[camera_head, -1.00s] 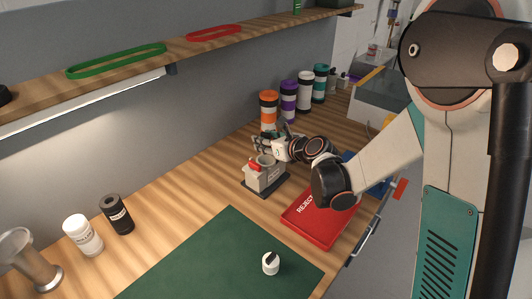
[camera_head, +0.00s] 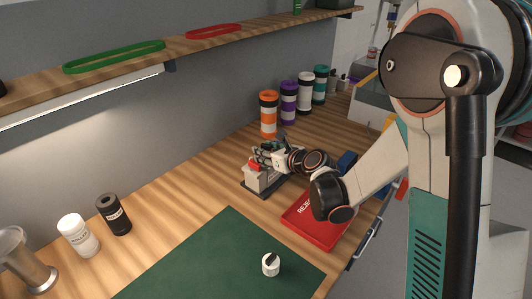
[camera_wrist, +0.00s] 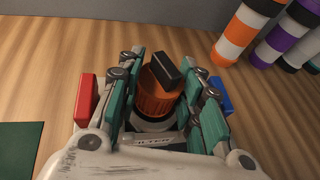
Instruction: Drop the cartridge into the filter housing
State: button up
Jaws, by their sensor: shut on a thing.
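The filter housing (camera_head: 262,181) is a pale block on a dark base, with a red part on its left side. My gripper (camera_head: 265,153) is low over its top, in the head view. In the wrist view, my gripper (camera_wrist: 165,88) is shut on the cartridge (camera_wrist: 156,98), which has an orange ribbed top and a black bar handle. The teal fingers flank it on both sides. A pale rim (camera_wrist: 150,123) shows below the orange top. The cartridge's lower end is hidden, so I cannot tell how deep it sits in the housing.
A red reject tray (camera_head: 318,222) lies right of the housing. Striped canisters, orange (camera_head: 268,115) and purple (camera_head: 288,102) among them, stand behind. A green mat (camera_head: 215,265) with a small white jar (camera_head: 271,264) lies in front. White (camera_head: 78,235) and black (camera_head: 114,214) bottles stand left.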

jog(key=shift+s+f, duration=0.1)
jog(key=shift+f, duration=0.1)
jog(key=o, duration=1.1)
jog(key=shift+f, duration=0.1)
jog(key=shift+c, duration=0.2)
